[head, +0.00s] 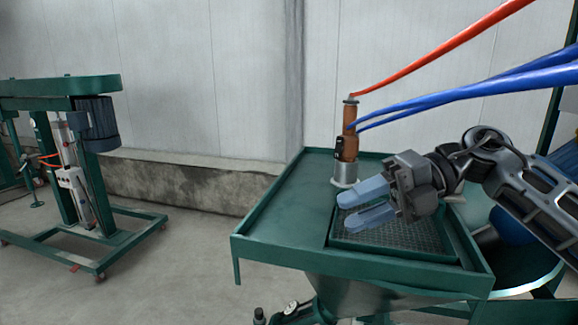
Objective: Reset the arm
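My gripper (366,204) hangs over the green table (268,228), above the dark mesh panel set in its top. Its two blue-grey fingers point left and stand apart with a gap between them, and nothing shows between them. My arm reaches in from the right edge. A brown cylindrical spray tool (350,137) stands upright in a grey round holder (344,171) just behind and above the fingers in the picture. The fingers look apart from the holder, though the depth between them is hard to judge.
A red hose (440,49) and two blue hoses (470,92) run from the spray tool to the upper right, above my arm. A green wheeled machine frame (75,180) stands at the left. Bare floor (180,270) lies between it and the table. A grey wall is behind.

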